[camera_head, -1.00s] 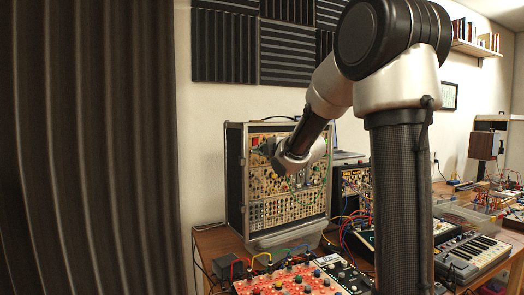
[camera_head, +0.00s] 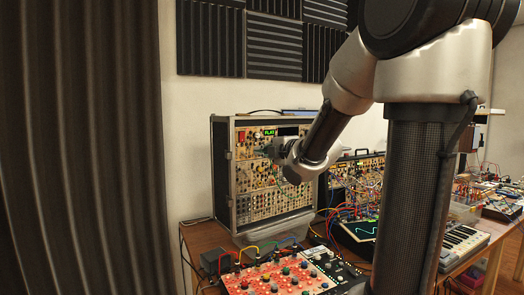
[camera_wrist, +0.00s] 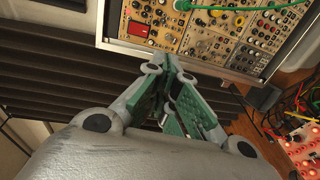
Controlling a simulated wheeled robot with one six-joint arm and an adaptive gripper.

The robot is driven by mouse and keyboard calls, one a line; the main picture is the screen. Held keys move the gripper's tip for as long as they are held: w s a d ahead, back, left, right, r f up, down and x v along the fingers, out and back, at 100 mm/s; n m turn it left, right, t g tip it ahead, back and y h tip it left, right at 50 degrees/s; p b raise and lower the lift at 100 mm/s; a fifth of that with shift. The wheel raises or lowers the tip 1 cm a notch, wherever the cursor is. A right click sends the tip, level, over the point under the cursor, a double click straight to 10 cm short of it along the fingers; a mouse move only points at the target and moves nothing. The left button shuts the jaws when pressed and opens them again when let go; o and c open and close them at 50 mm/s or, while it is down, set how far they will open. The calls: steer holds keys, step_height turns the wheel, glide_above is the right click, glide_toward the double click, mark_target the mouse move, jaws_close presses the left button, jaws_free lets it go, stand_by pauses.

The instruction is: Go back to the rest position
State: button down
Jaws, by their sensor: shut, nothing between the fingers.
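My gripper (camera_wrist: 172,75) is shut and empty in the wrist view, its green-padded fingers meeting just below the lower edge of the upright synth case (camera_wrist: 200,52) as seen there. In the head view the dark case (camera_head: 222,180) stands on the wooden table, its panel full of knobs and jacks. My gripper (camera_head: 268,150) is small there, in front of the upper part of the panel, partly hidden by my wrist. I cannot tell from the head view whether it touches the panel. A green cable (camera_wrist: 245,8) crosses the panel in the wrist view.
A red-panelled module box (camera_head: 270,275) with patch cables lies at the table's front. A second synth case (camera_head: 350,172), a small screen unit (camera_head: 362,231) and a keyboard (camera_head: 462,243) stand to the right. Foam panels (camera_head: 270,45) hang on the wall; a dark curtain (camera_head: 80,150) is at left.

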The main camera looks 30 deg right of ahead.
stand_by(0.4)
steer(key=s+d+f+m+g+h, duration=0.2)
steer(key=s+d+f+m+g, duration=0.2)
steer(key=s+f+m, duration=0.15)
steer(key=s+d+f+m+g+h, duration=0.3)
steer(key=s+f+m, duration=0.1)
steer(key=f+m, duration=0.3)
steer(key=s+a+m+g+y, duration=0.1)
steer(key=s+a+m+g, duration=0.1)
steer(key=s, duration=0.9)
steer(key=s+a+m+g+y, duration=0.1)
steer(key=s+a+m+g, duration=0.2)
steer(key=s, duration=0.8)
steer(key=a+m, duration=0.2)
steer(key=a, duration=0.2)
steer(key=shift+a+f+y, duration=0.25)
steer(key=shift+f+y, duration=0.05)
steer(key=shift+s+d, duration=0.1)
